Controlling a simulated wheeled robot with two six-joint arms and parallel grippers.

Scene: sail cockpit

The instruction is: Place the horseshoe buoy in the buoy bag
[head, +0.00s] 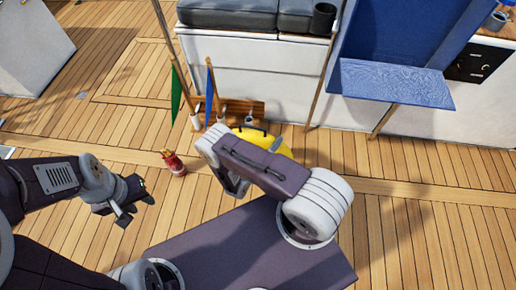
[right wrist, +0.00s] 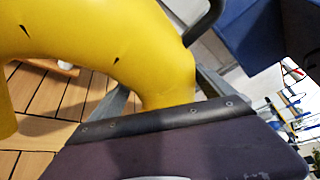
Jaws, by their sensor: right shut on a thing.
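The yellow horseshoe buoy (head: 270,138) shows in the head view just behind my right forearm, which hides much of it. In the right wrist view the buoy (right wrist: 95,40) arches across the upper left, and one end of it sits between the fingers of my right gripper (right wrist: 165,92), which is shut on it. A blue fabric piece with a flap-like shelf (head: 390,84), apparently the buoy bag, is at the upper right, apart from the buoy. My left gripper (head: 133,207) hangs empty over the deck at the left, its fingers apart.
A red container (head: 174,163) stands on the deck between my arms. A wooden rack (head: 240,108) with furled green and blue flags stands by the white bench (head: 250,55). A wooden pole (head: 383,122) rises below the blue shelf. The right deck is clear.

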